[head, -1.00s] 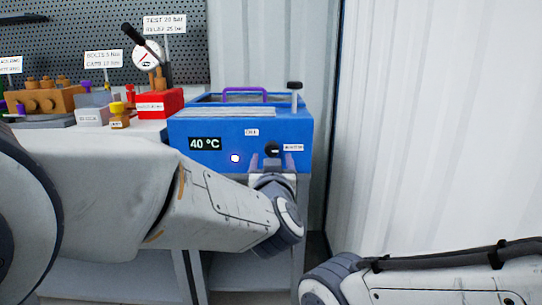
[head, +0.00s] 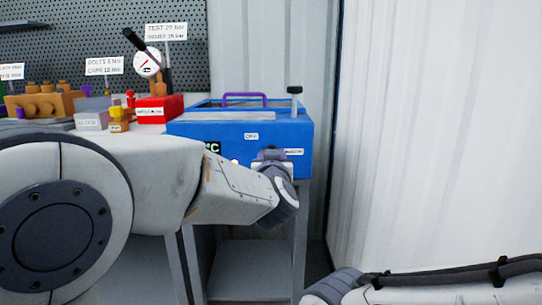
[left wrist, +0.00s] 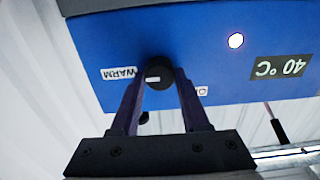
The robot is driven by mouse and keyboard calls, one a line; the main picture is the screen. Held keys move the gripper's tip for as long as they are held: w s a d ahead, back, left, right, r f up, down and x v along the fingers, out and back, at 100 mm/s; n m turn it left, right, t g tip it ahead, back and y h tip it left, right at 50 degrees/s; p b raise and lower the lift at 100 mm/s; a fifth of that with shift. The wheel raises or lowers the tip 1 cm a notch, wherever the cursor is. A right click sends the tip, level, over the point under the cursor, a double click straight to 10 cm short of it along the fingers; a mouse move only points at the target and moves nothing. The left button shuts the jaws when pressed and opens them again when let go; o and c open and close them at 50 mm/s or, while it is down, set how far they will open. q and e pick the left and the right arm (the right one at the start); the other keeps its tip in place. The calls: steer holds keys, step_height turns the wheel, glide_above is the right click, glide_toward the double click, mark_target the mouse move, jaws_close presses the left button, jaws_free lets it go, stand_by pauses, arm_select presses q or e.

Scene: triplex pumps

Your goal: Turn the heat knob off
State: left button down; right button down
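The blue heater bath (head: 225,130) stands on a stand at the right of the bench. Its black heat knob (left wrist: 158,74) shows in the left wrist view, with its white mark pointing toward the WARM label (left wrist: 118,73). The OFF label (head: 251,136) is in the head view, up and left of the knob. My left gripper (left wrist: 160,72) is at the front panel, fingers apart on either side of the knob; contact is not clear. It covers the knob in the head view. The display (left wrist: 281,67) reads 40 °C and the light (left wrist: 236,40) glows. My right gripper is out of view.
A purple handle (head: 238,96) and a black-topped post (head: 295,91) rise from the bath. A red block (head: 158,108) with a gauge (head: 146,64) and labelled parts stand on the bench at left. A pale wall (head: 440,130) closes the right side.

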arm_select(q)
steer(key=shift+n, duration=0.3)
steer(key=shift+a+f+n+b, duration=0.15)
steer(key=shift+n+b, duration=1.95)
steer(key=shift+n, duration=2.3)
steer(key=shift+d+f+n+b, duration=0.15)
steer(key=shift+n+b, duration=1.9)
steer(key=shift+n, duration=2.35)
steer(key=shift+a+f+n+b, duration=0.15)
steer(key=shift+n+b, duration=1.95)
steer(key=shift+n, duration=2.3)
steer(key=shift+c, duration=1.9)
jaws_free()
steer(key=shift+r, duration=0.1)
